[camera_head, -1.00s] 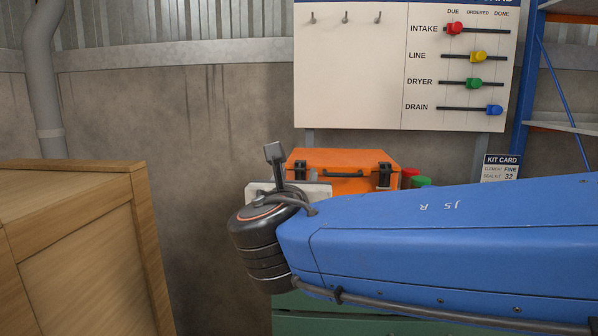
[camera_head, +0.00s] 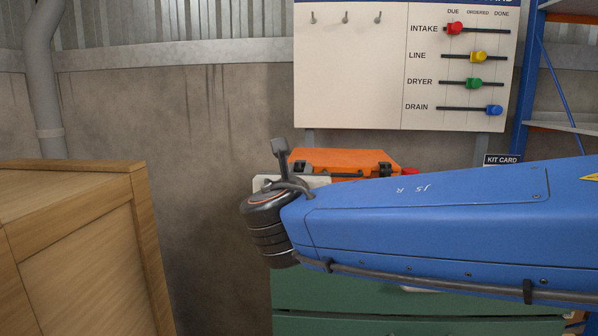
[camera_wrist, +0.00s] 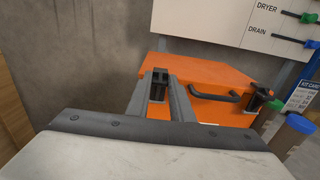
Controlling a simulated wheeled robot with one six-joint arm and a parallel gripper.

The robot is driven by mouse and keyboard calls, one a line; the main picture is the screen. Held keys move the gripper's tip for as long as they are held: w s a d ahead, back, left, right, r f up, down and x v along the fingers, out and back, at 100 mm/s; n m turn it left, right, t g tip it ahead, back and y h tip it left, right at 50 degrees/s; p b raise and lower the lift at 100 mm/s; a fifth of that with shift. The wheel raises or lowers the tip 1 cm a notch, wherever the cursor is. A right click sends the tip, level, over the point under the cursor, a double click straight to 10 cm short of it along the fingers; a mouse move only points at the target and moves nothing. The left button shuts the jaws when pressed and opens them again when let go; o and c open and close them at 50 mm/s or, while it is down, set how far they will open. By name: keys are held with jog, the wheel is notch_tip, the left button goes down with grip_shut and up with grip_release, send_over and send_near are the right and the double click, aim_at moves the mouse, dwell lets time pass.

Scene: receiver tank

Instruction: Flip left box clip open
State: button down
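The orange box (camera_head: 345,158) stands behind my arm in the head view, its lower front hidden by the arm. In the wrist view the box (camera_wrist: 215,76) shows its lid top, front and black handle (camera_wrist: 216,96). The black left clip (camera_wrist: 158,86) shows between the two grey fingers of my gripper (camera_wrist: 158,84). The fingers are apart on either side of the clip; I cannot tell whether they touch it. The clip looks upright against the box front. In the head view my wrist covers the left clip and the fingers.
The right clip (camera_wrist: 259,97) is to the right of the handle. Jars with a blue cap (camera_wrist: 300,123) and a green cap (camera_wrist: 275,105) stand right of the box. A green cabinet (camera_head: 340,292) is below. A wooden crate (camera_head: 85,250) stands at the left, a wall board (camera_head: 350,75) behind.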

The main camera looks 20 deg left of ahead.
aim_at(300, 171)
jog(key=shift+s+f, duration=0.1)
jog(key=f+t, duration=0.1)
jog(key=t, duration=0.1)
jog(key=s+t+y, duration=0.1)
jog(key=t, duration=0.1)
jog(key=shift+s+d+f, duration=0.1)
jog(key=shift+f, duration=0.25)
jog(key=shift+s+d+f+t+y, duration=0.1)
jog(key=shift+s+f+t+y, duration=0.15)
jog(key=shift+t, duration=0.55)
jog(key=shift+f+t+y, duration=0.15)
jog(key=shift+f+t, duration=0.25)
jog(key=shift+t, duration=0.4)
jog(key=shift+s+d+f+t+y, duration=0.1)
jog(key=shift+s+f+t+y, duration=0.15)
jog(key=shift+t, duration=0.55)
jog(key=shift+f, duration=0.1)
jog(key=c, duration=1.6)
grip_release()
jog(key=shift+w, duration=0.1)
jog(key=shift+o, duration=0.2)
